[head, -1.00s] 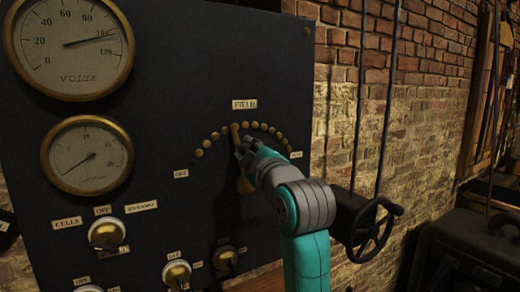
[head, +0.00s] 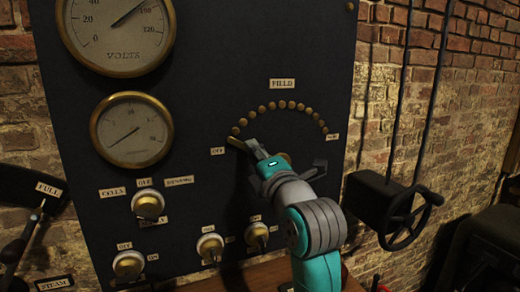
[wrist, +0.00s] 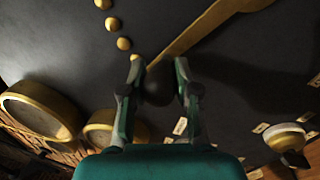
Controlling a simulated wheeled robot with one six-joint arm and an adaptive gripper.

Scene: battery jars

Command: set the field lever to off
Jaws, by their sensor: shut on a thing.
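The brass field lever (head: 237,143) is on the dark panel, swung to the left end of the arc of brass studs (head: 284,105). Its tip points at the small OFF label (head: 218,151). My gripper (head: 255,149) is at the lever's outer end and hides much of it. In the wrist view the lever (wrist: 205,32) runs from upper right to between my fingertips (wrist: 158,72). A dark rounded knob (wrist: 157,90) sits between the fingers. My gripper is shut on the lever's handle. The FIELD label (head: 283,84) is above the arc.
Two round gauges (head: 131,130) are at the panel's left. Several brass knobs (head: 148,205) are along its lower part. A black handwheel (head: 408,216) stands out at the right, before a brick wall (head: 385,100).

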